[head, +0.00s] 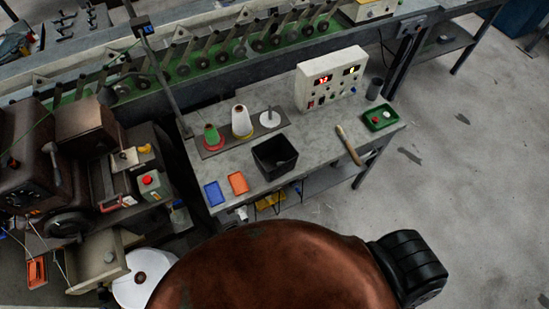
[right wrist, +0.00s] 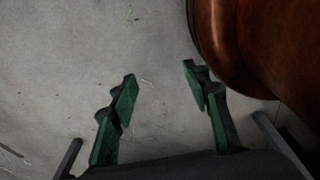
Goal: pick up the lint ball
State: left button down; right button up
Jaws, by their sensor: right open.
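A green tray (head: 367,127) sits at the right end of the grey workbench in the head view. It holds a small red round piece (head: 378,118) and a small pale piece beside it. I cannot tell for sure which small piece is the lint ball. My right gripper (right wrist: 160,76) shows in the right wrist view, open and empty, with green-padded fingers above bare concrete floor. It is not over the bench. My left gripper is in neither view.
The workbench (head: 225,165) bears a black bin (head: 275,167), blue tray (head: 214,193), orange tray (head: 238,182), thread cones (head: 242,122), a wooden-handled brush (head: 349,145), a control box (head: 331,80) and a dark cup (head: 374,89). Floor (head: 460,190) to the right is open.

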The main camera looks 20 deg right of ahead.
aim_at(109, 256)
jog(key=u, duration=1.7)
